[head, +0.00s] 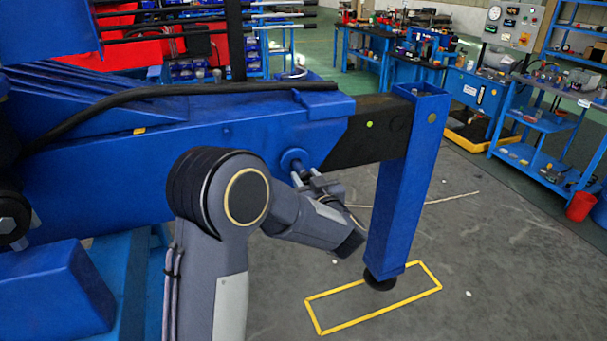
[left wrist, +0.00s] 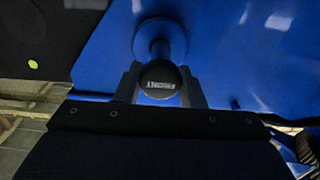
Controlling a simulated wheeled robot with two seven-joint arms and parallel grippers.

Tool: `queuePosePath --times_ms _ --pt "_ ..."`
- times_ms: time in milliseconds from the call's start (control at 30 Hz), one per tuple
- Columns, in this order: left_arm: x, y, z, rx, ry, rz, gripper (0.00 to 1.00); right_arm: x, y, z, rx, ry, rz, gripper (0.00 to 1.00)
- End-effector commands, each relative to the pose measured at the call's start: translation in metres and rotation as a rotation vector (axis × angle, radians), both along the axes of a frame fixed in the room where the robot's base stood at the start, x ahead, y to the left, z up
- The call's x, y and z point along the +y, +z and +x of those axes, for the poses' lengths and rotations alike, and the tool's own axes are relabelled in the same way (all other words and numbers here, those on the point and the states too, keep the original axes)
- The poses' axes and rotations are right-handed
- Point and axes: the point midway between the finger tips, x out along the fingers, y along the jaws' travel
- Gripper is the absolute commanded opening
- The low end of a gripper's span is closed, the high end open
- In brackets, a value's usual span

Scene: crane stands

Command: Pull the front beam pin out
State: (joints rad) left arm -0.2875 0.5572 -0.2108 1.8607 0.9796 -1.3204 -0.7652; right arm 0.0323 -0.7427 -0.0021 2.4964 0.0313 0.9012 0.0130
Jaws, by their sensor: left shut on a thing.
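The front beam pin (left wrist: 160,82) shows its dark round end with a small pale label in the left wrist view. It stands at a blue round boss (left wrist: 160,38) on the side of the blue outer beam (head: 225,140). My left gripper (head: 318,184) is shut on the pin, with one finger on each side of it in the wrist view. The boss (head: 294,160) also shows in the head view, just beyond the gripper. How deep the pin sits is hidden. The black inner beam (head: 375,132) reaches out to the blue stand leg (head: 393,205). My right gripper is not in view.
The leg's dark foot (head: 380,281) hangs over a yellow floor rectangle (head: 352,322). A black hose (head: 190,90) lies along the beam's top. Workbenches and a blue shelf (head: 540,122) stand at the back right. The grey floor to the right is mostly clear.

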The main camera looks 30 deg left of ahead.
Motion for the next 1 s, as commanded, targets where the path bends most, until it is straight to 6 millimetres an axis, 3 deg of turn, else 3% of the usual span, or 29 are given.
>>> queuePosePath --times_ms 167,200,300,667,1000 --pt "-0.003 -0.003 -0.001 0.006 -0.005 -0.004 0.0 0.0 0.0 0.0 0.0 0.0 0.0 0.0" --pt "-0.003 -0.003 -0.001 0.007 -0.005 -0.003 0.4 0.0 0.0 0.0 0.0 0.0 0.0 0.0" --pt "-0.003 -0.003 0.0 0.007 -0.005 -0.003 0.53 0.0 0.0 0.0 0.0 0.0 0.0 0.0" --pt "-0.006 -0.002 -0.003 0.005 -0.004 -0.004 0.54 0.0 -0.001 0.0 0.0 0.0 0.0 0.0" --pt "-0.047 -0.003 -0.038 0.005 -0.007 -0.003 0.54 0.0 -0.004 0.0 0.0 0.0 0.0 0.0"
